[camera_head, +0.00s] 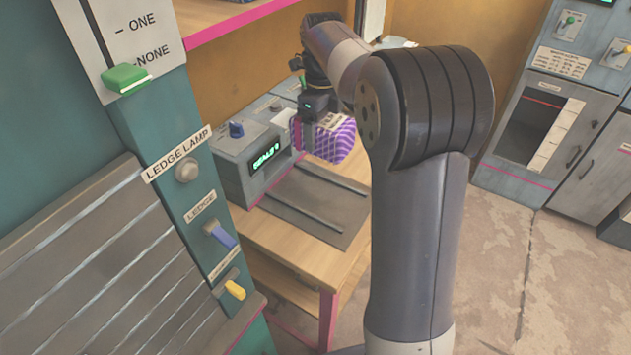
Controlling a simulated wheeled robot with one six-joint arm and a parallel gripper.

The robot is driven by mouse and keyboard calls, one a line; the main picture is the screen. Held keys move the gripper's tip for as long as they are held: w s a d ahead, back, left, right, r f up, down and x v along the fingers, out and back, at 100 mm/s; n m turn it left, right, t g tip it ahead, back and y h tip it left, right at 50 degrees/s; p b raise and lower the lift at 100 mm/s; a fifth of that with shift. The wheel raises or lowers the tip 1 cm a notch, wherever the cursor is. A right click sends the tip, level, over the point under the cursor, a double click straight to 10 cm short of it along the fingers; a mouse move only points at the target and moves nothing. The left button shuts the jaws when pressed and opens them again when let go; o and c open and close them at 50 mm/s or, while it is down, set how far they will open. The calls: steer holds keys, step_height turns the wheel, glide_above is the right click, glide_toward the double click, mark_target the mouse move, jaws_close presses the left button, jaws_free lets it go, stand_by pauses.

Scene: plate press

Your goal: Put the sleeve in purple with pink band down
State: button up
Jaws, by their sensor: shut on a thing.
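The purple sleeve (335,142), with pale stripes and a pink band at its left side, hangs below my gripper (315,118) at the back of the wooden table (287,252). My gripper is shut on the sleeve from above. My arm hides part of the sleeve's right side. I cannot tell whether its underside touches anything.
A grey machine (235,160) with a green display and blue knob stands on the table, left of the sleeve. A grey plate with two rails (318,202) lies clear in front. A teal panel with a blue ledge switch (222,237) stands at left. Grey cabinets (540,125) stand at right.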

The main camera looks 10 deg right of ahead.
steer(key=shift+w+f, duration=0.25)
step_height(320, 180, down, 18)
steer(key=shift+r+p, duration=0.25)
steer(key=shift+p, duration=0.2)
steer(key=shift+f, duration=0.1)
steer(key=o, duration=1.2)
step_height(320, 180, up, 12)
steer(key=shift+r+b, duration=0.1)
steer(key=shift+b, duration=0.4)
steer(key=shift+f+p, duration=0.3)
steer(key=shift+f, duration=3.8)
